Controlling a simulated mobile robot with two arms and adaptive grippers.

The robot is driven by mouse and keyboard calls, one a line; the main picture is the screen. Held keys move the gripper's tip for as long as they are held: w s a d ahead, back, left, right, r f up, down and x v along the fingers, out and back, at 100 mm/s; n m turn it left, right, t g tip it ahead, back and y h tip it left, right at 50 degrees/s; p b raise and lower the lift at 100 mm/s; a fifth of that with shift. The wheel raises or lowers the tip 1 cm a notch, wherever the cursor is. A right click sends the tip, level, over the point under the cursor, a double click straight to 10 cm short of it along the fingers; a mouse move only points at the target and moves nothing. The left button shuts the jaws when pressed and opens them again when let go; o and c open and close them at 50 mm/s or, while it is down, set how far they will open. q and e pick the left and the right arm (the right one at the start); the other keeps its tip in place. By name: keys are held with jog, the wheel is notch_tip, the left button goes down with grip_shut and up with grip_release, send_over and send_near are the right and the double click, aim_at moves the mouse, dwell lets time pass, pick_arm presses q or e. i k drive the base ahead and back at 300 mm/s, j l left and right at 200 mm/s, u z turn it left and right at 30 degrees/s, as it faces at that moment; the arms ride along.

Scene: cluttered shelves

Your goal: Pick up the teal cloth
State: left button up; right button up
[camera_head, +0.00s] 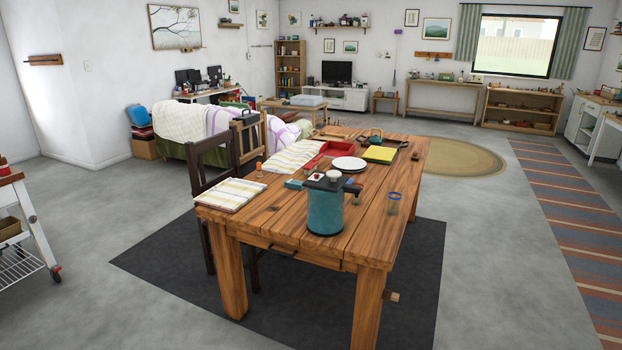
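I cannot clearly make out a teal cloth. A small flat teal item (293,184) lies on the wooden table (270,219), just behind and left of a large teal pot (325,212); it is too small to tell whether it is cloth. A teal kettle (376,135) stands near the table's far end. Two striped cloths, pale with yellow, lie along the table's left side: a folded one (230,194) at the near corner and another (293,156) farther back. Neither gripper is in view.
The table also holds a white plate (349,163), a red tray (331,150), a yellow item (380,154) and a glass (394,203). A dark chair (199,180) stands at its left. A white trolley (33,235) is at far left.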

aim_at(292, 184)
jog(key=i+z, duration=0.15)
jog(key=i, duration=0.4)
jog(key=i+j+z, duration=0.2)
jog(key=i, duration=0.3)
jog(key=i+j+z, duration=0.15)
jog(key=i, duration=0.4)
